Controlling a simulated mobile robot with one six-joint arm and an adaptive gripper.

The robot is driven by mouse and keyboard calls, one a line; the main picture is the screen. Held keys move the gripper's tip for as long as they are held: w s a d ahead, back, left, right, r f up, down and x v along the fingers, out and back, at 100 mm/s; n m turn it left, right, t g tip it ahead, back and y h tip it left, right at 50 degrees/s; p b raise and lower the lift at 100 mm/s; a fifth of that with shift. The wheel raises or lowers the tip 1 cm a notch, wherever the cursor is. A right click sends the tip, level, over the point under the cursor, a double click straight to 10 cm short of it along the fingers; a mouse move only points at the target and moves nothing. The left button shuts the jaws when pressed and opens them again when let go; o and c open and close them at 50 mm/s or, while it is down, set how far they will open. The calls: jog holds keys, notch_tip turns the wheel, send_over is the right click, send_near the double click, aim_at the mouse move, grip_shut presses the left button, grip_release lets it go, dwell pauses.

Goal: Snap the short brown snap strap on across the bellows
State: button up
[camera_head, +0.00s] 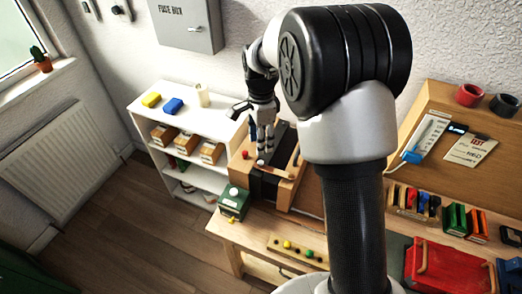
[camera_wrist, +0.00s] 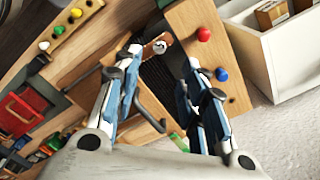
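A wooden concertina-like instrument (camera_head: 240,172) stands on the bench, with black bellows (camera_head: 264,186) between its wooden ends. In the wrist view the bellows (camera_wrist: 157,75) show as dark pleats, and the near wooden end carries a red knob (camera_wrist: 204,34) and a blue knob (camera_wrist: 221,73). A small brown piece with a silver stud (camera_wrist: 160,46), perhaps the snap strap, shows at the bellows' edge; whether it is fastened I cannot tell. My gripper (camera_head: 263,150) is above the instrument. In the wrist view my gripper (camera_wrist: 163,60) has its fingers apart, with nothing clearly held between them.
A green box (camera_head: 233,203) stands left of the instrument. A strip with coloured knobs (camera_head: 290,247) lies in front. A white shelf (camera_head: 150,115) stands behind left. A red case (camera_head: 447,268) and coloured items lie to the right.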

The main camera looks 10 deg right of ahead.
jog(key=shift+r, duration=1.7)
jog(key=s+d+r+n+t+b, duration=0.1)
jog(key=s+r+n+b, duration=0.1)
jog(key=s+r+n, duration=0.35)
jog(key=s+r+n+t+b, duration=0.1)
jog(key=s+r+n+b, duration=0.15)
jog(key=s, duration=0.65)
jog(key=s+f+n+t+b, duration=0.1)
jog(key=s+f+n+b, duration=0.1)
jog(key=s+n, duration=0.2)
jog(key=s+f+n+t+b, duration=0.1)
jog(key=s+f+n, duration=0.2)
jog(key=s, duration=0.8)
jog(key=shift+d+f+n+t+b, duration=0.3)
jog(key=shift+f+n+b, duration=0.1)
jog(key=shift+n, duration=0.3)
jog(key=shift+s, duration=0.1)
jog(key=shift+c, duration=0.5)
